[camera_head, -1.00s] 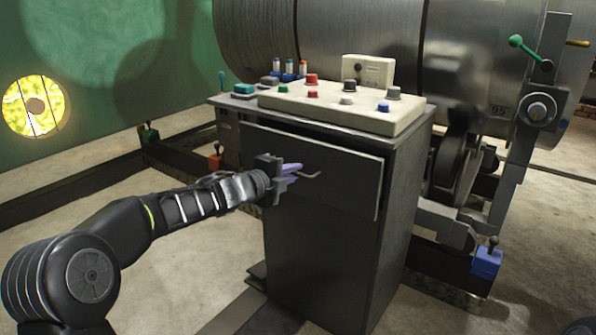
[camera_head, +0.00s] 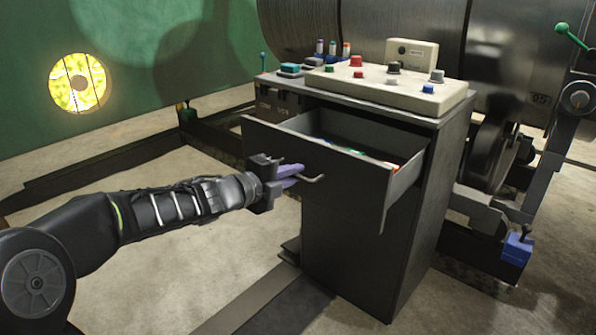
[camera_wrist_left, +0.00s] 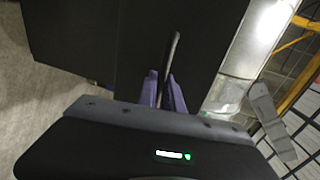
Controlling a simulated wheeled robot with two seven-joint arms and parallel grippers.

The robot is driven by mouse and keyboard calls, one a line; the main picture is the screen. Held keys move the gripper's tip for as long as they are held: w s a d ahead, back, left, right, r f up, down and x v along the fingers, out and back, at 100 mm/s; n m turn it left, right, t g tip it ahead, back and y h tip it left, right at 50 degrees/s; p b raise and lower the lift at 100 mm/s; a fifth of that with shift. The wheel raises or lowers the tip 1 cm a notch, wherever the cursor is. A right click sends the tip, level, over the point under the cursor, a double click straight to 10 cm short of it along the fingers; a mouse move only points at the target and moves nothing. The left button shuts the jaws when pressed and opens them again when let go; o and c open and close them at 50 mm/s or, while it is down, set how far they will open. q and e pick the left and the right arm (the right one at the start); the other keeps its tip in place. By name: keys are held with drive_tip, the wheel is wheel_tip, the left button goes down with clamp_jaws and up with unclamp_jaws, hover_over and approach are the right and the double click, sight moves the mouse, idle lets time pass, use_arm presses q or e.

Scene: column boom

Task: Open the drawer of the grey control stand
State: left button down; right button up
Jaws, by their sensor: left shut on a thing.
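The grey control stand (camera_head: 362,245) stands on the floor at the centre of the head view. Its drawer (camera_head: 355,183) is pulled well out, and several coloured items (camera_head: 350,152) show inside it. My left gripper (camera_head: 296,177) is at the drawer front, shut on the bar handle (camera_head: 316,179). In the left wrist view the two purple fingers (camera_wrist_left: 166,92) close around the dark handle bar (camera_wrist_left: 171,58). My right gripper is not in view.
A cream control panel (camera_head: 390,88) with coloured knobs sits on top of the stand. Large metal cylinders stand behind it. A blue block (camera_head: 517,249) is at the right. The floor left of the stand is open.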

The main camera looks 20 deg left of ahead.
use_arm(q)
drive_tip(key=c, duration=1.5)
unclamp_jaws()
drive_tip(key=p+v, duration=0.2)
drive_tip(key=v, duration=0.5)
drive_tip(key=shift+s, duration=0.4)
drive_tip(key=shift+a, duration=0.15)
